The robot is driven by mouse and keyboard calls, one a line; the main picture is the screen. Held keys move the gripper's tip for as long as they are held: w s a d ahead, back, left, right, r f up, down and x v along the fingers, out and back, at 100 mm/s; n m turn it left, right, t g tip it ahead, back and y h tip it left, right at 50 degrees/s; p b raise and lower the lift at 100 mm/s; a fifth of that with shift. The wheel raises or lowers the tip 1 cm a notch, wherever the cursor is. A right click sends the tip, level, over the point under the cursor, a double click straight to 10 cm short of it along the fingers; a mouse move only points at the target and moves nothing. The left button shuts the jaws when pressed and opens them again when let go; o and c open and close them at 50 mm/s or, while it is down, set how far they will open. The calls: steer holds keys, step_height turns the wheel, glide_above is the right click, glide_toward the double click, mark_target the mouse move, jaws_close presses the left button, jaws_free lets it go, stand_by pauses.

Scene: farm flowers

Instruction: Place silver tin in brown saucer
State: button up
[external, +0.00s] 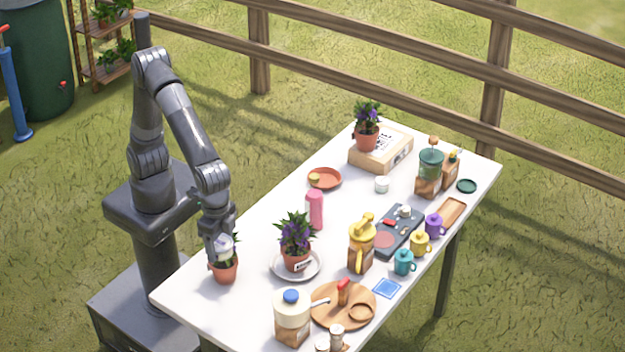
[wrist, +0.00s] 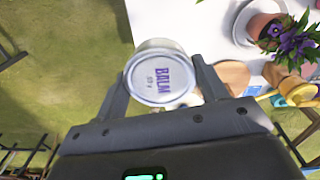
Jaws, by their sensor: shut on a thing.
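The silver tin (wrist: 160,76), a round tin with "BALM" on its lid, is between the two fingers of my gripper (wrist: 163,84) in the wrist view. My gripper is shut on its sides. In the external view my gripper (external: 222,244) holds the tin low over a potted purple flower (external: 225,271) at the table's near left edge; the tin looks pale and partly covered by the fingers. The brown saucer (external: 330,185) lies on the table farther back and right, with a small yellow-green thing (external: 315,177) in it.
A pink bottle (external: 315,210) and a potted plant on a grey plate (external: 297,262) stand between my gripper and the middle of the table. A yellow-lidded jar (external: 361,247), several mugs and a wooden board (external: 325,318) fill the right side. A white cup (external: 382,184) stands right of the saucer.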

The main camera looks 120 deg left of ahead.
steer(key=w+a+n, duration=0.3)
steer(key=a, duration=1)
steer(key=n, duration=1.1)
glide_above(320, 185)
step_height(320, 185, down, 18)
steer(key=shift+d+f, duration=0.15)
steer(key=shift+f, duration=1.9)
